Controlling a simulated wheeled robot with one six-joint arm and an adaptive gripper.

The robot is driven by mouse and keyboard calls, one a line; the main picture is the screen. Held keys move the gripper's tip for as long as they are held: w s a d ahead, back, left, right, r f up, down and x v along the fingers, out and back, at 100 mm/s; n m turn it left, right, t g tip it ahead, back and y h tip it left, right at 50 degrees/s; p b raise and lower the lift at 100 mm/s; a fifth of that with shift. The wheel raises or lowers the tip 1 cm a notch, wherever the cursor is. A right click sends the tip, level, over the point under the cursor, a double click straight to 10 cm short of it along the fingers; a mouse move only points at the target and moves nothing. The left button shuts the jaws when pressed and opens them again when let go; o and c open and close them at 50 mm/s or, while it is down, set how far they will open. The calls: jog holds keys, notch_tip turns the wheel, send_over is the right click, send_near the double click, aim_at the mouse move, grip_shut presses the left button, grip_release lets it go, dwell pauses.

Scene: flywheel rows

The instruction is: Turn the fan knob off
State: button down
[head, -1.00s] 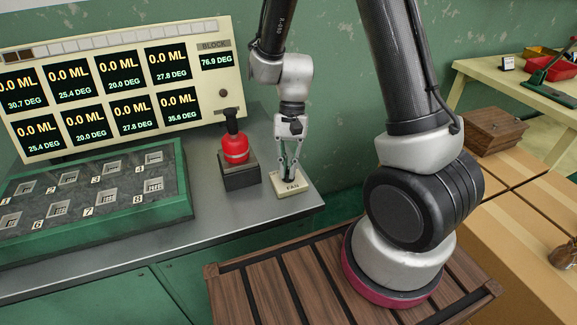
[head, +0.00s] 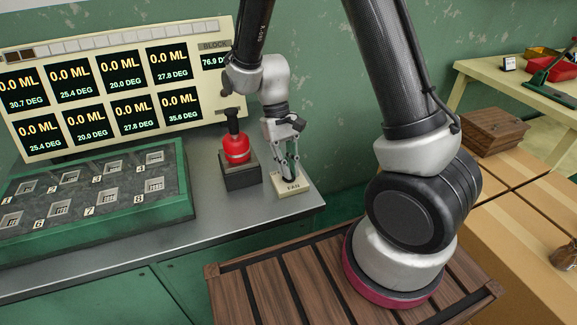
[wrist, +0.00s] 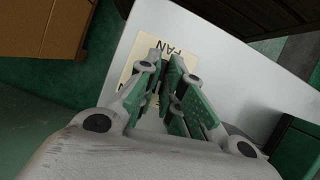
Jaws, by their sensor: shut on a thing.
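The fan knob's cream base plate (head: 293,187), lettered FAN, lies at the right end of the grey bench. My gripper (head: 291,180) points down over the plate, its fingers close together on the dark fan knob. The knob is mostly hidden by the fingers, so its angle cannot be read. In the wrist view the plate (wrist: 152,49) shows beyond the green finger pads of my gripper (wrist: 172,62), with the word FAN at its far side.
A red bulb-shaped device (head: 236,148) on a dark block stands just left of my gripper. A green tray (head: 120,226) with numbered sockets fills the left of the bench (head: 225,220). A display panel (head: 110,80) stands behind. A wooden box (head: 494,131) sits at right.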

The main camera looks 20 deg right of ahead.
jog(key=shift+s+n+h, duration=0.1)
jog(key=shift+n+h, duration=0.7)
jog(key=shift+n, duration=1.4)
jog(key=c, duration=1.6)
grip_release()
jog(key=shift+o, duration=0.2)
jog(key=shift+a, duration=0.1)
jog(key=shift+w+a+r+t, duration=0.1)
jog(key=shift+w+r+t, duration=0.2)
jog(key=shift+r, duration=0.1)
jog(key=v, duration=1.1)
